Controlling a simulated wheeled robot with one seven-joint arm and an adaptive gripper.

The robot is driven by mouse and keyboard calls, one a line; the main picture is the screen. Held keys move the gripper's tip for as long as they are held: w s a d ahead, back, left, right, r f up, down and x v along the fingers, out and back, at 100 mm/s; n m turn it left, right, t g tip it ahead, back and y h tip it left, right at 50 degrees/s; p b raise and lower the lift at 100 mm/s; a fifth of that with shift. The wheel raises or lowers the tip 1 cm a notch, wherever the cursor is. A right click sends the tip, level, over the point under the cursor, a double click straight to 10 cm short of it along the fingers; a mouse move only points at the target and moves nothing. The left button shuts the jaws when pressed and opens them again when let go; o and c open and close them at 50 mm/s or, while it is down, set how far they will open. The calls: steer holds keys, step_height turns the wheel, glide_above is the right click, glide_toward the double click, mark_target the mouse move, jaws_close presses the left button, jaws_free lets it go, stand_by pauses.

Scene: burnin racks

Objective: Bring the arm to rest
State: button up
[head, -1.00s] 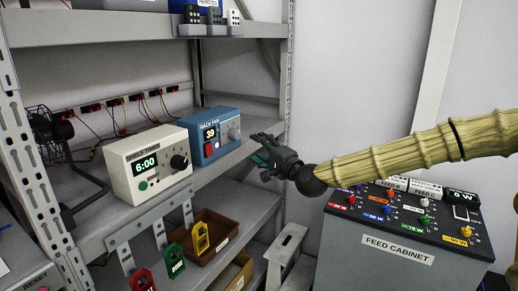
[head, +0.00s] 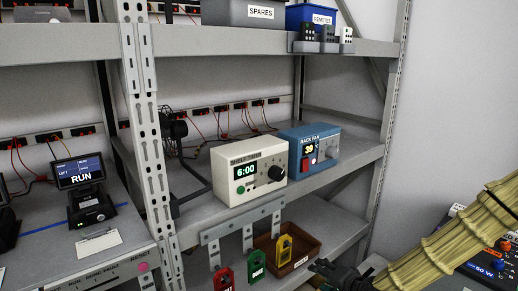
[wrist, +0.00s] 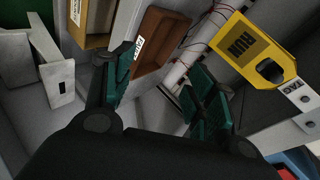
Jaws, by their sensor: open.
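My gripper (head: 338,277) is at the bottom right of the head view, in front of the lower shelf, and its fingers are partly cut off by the frame's edge. In the wrist view my gripper (wrist: 160,95) shows two dark fingers with green pads, spread apart with nothing between them. A yellow RUN tag (wrist: 243,45) hangs to the right of the fingers in that view, apart from them. My arm comes in from the right of the head view.
A cream shelf timer (head: 248,172) reading 6:00 and a blue rack fan box (head: 311,150) stand on the middle shelf. Red, green and yellow tags (head: 256,262) hang below. A brown bin (head: 300,254) sits behind them. The feed cabinet (head: 490,262) is at right.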

steer(key=s+a+f+n+g+h, duration=0.2)
steer(key=s+f+n+g, duration=0.25)
steer(key=s+f, duration=1.35)
steer(key=s+d+f+n+g+h, duration=0.1)
steer(key=s+f+g, duration=0.1)
steer(key=s, duration=0.5)
steer(key=s+d+f+n+g, duration=0.2)
steer(key=s+f, duration=0.1)
steer(key=s, duration=0.5)
steer(key=s+d+f+n+g+h, duration=0.1)
steer(key=s+f+g, duration=0.1)
steer(key=s, duration=0.5)
steer(key=shift+s+d+f+n+h, duration=0.3)
steer(key=shift+s+d+f+n, duration=0.1)
steer(key=shift+f, duration=0.3)
